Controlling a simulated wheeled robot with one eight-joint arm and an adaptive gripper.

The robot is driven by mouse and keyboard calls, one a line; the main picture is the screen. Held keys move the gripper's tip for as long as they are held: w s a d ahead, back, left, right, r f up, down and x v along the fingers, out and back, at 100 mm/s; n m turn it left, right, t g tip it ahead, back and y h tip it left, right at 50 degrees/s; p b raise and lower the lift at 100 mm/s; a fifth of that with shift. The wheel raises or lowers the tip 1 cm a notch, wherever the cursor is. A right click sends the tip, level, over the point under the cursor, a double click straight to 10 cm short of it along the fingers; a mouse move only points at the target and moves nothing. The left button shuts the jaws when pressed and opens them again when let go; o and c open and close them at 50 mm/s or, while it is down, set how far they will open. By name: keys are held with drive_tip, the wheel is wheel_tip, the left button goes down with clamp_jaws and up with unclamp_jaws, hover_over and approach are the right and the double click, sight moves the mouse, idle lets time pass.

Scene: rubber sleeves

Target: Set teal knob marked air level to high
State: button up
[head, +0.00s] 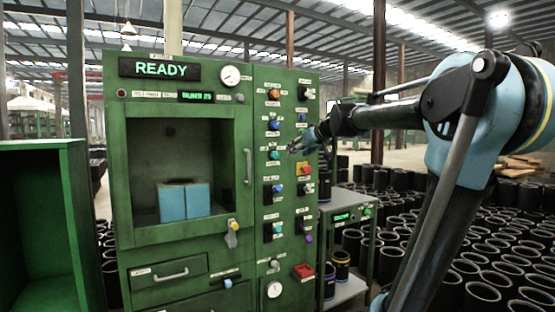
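The green machine's control panel (289,205) carries several small coloured knobs. One teal knob (274,156) is in the left column at mid height, and another teal knob (278,228) is lower in the same column. The labels are too small to read, so I cannot tell which is marked air level. My gripper (294,148) is in front of the panel's upper half, just right of the upper teal knob. They appear apart, though depth is hard to judge. I cannot make out the gap between its fingertips.
The machine's display (160,69) reads READY. Blue blocks (184,201) stand behind its window. A green side stand (345,216) stands right; black sleeves (480,255) crowd the floor.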

wheel_tip(320, 180, up, 2)
drive_tip(key=w, duration=0.2)
approach(277, 155)
drive_tip(key=shift+t, duration=0.4)
drive_tip(key=x, duration=0.9)
drive_tip(key=shift+s+a+f, duration=0.1)
drive_tip(key=shift+a+f, duration=0.15)
drive_tip(key=shift+f, duration=0.2)
drive_tip(key=c, duration=1)
